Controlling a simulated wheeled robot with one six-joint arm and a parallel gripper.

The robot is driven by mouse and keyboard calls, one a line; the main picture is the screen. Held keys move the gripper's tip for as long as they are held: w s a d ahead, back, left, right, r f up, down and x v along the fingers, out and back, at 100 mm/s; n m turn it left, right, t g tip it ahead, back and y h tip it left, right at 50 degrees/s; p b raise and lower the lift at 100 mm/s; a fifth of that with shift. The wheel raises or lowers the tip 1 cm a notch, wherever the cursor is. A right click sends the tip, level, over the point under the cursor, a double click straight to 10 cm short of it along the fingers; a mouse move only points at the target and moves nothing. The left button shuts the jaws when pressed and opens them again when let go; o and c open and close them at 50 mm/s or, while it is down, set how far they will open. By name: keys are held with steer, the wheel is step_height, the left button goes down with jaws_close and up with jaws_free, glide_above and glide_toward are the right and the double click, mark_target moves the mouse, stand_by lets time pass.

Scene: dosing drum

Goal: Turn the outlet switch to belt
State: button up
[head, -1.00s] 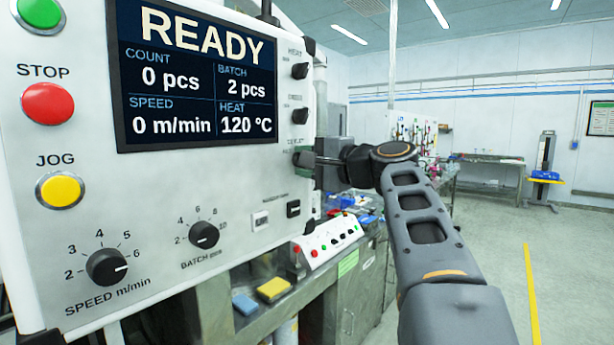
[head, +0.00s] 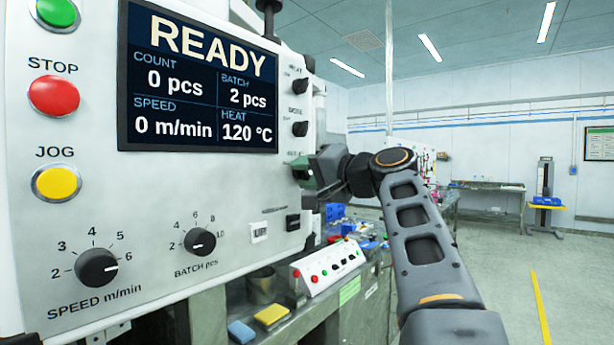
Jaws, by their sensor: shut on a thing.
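The outlet switch (head: 299,173) is the third knob down in the column at the right edge of the white control panel. Its small label above it is too blurred to read. My gripper (head: 310,172) reaches in from the right and is shut on this switch at the panel face. The fingers cover most of the knob, so which position it points to is hidden. The fingers look broad side on, dark with a greenish patch near the panel.
Two black knobs (head: 300,128) sit above the switch. A black rocker (head: 293,222) and a white counter-like piece (head: 259,232) are below. The screen (head: 200,80) reads READY. A small button box (head: 328,265) and blue and yellow sponges (head: 271,314) lie below the panel.

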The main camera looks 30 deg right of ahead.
stand_by(0.3)
steer(key=o, duration=0.9)
steer(key=b+v, duration=0.1)
steer(key=v, duration=1.2)
steer(key=shift+s+d+b, duration=0.15)
steer(key=shift+s+b, duration=0.15)
steer(key=shift+s, duration=0.05)
